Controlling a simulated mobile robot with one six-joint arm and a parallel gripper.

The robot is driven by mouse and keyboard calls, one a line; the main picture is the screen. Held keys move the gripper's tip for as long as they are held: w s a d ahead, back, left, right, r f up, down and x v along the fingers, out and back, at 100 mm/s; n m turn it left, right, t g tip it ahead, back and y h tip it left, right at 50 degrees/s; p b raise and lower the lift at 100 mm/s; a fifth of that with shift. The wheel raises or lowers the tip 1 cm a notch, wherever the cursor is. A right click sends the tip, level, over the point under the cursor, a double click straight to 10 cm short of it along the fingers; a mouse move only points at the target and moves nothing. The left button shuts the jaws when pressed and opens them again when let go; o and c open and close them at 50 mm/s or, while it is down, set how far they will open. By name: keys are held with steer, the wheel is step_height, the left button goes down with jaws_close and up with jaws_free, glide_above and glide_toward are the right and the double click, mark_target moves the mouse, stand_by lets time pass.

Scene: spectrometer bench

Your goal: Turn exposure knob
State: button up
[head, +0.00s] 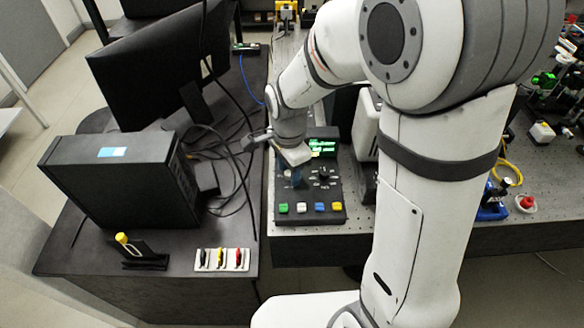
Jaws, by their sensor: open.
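A dark control box (335,190) sits at the left edge of the perforated bench. It has a green lit display (323,144) at its back. A black knob (323,172) shows on its upper face. The labels are too small to read, so I cannot tell whether this is the exposure knob.
Several coloured buttons (301,207) line the box's front. A black computer case (125,178), a monitor (150,65) and loose cables stand on the left desk. A tray with small coloured tools (222,259) lies at its front. A white device (366,125) stands right of the box.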

mark_target(289, 173)
steer(key=shift+r, duration=0.15)
step_height(289, 173, up, 8)
steer(key=shift+f, duration=0.25)
stand_by(0.5)
steer(key=s+d+r+n+t, duration=0.3)
steer(key=s+d+r+n, duration=0.1)
steer(key=s+d+n, duration=0.8)
steer(key=shift+s+d+r, duration=0.15)
steer(key=shift+s+d, duration=0.25)
steer(key=shift+s, duration=0.05)
steer(key=shift+c, duration=0.2)
jaws_close()
